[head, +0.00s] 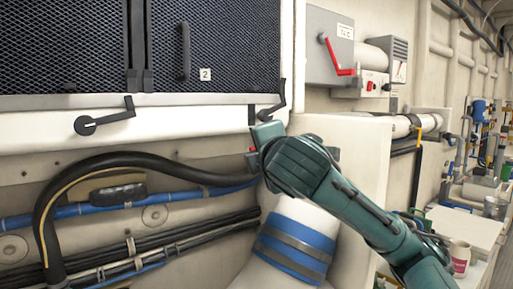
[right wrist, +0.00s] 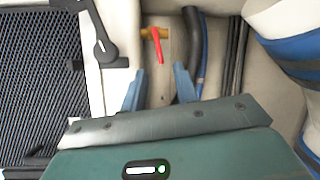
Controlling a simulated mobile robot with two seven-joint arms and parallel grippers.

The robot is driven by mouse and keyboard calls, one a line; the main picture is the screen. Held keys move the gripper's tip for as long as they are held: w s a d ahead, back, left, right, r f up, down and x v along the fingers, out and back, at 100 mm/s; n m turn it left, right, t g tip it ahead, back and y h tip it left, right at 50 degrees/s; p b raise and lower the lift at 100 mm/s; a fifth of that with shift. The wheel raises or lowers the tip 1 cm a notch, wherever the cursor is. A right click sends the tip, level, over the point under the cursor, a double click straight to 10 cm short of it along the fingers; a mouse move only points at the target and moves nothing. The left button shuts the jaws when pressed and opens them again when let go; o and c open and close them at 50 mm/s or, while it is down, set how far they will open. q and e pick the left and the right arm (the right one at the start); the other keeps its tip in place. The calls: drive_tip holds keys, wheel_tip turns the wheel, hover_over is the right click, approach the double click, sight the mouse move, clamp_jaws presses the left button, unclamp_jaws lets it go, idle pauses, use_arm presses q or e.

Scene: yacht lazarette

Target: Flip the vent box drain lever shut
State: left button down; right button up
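In the right wrist view a red lever (right wrist: 158,46) sits on a brass valve body (right wrist: 149,33), ahead of the gap between my fingers. It runs roughly along the pointing direction of the fingers, with its free end toward me. My right gripper (right wrist: 159,80) is open and empty, with one blue-grey finger on either side of the gap. In the head view my right gripper (head: 262,134) is below the right latch of the mesh-fronted box (head: 210,45) and hides most of the valve area. Contact with the lever cannot be told. My left gripper is not in view.
Black latch handles (head: 104,118) (right wrist: 104,45) sit on the box's lower edge. A black hose (head: 100,162) and blue pipes run along the wall below. A grey box with another red lever (head: 340,70) is at upper right. A blue-banded white cylinder (head: 295,240) stands close below my arm.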

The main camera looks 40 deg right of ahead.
drive_tip(key=x, duration=0.6)
drive_tip(key=shift+w+p, duration=0.25)
drive_tip(key=shift+p, duration=0.15)
drive_tip(key=shift+d, duration=0.1)
clamp_jaws()
